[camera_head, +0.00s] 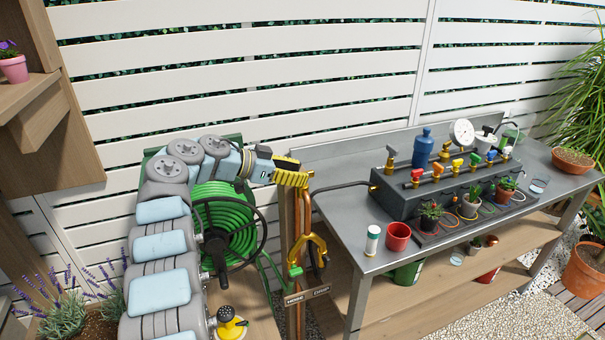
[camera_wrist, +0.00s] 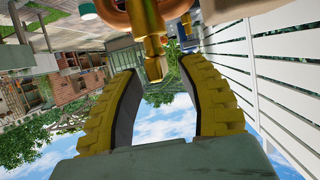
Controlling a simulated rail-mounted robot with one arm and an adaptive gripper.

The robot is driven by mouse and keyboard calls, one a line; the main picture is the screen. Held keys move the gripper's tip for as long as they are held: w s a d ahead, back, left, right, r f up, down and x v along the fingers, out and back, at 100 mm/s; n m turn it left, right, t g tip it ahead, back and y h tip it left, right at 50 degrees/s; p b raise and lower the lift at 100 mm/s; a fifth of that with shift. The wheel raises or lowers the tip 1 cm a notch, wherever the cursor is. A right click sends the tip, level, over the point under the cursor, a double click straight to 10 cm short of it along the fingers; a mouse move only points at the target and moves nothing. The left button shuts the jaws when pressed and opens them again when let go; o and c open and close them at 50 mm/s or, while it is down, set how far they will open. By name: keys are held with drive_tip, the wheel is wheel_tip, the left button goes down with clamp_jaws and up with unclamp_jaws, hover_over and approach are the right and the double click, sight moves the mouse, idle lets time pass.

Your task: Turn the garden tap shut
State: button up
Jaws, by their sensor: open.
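My gripper (camera_head: 291,175) is at the top of the copper standpipe (camera_head: 304,215) in the head view, its yellow fingers at the pipe's upper end. In the wrist view my gripper (camera_wrist: 160,70) is open, with its two padded fingers apart. A brass fitting of the tap (camera_wrist: 153,66) shows at the gap between the fingertips, below a copper-coloured round part (camera_wrist: 120,12). I cannot tell whether the fingers touch it. In the head view my gripper hides the top of the pipe, and the tap's handle position cannot be made out.
A green hose reel (camera_head: 225,225) stands left of the pipe, close to my arm. A yellow forked part (camera_head: 308,250) and a hose/drip sign (camera_head: 307,297) are lower on the pipe. A grey bench (camera_head: 350,235) with a valve manifold (camera_head: 400,195) is on the right.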

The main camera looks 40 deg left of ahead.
drive_tip(key=v, duration=1)
drive_tip(key=shift+s, duration=0.2)
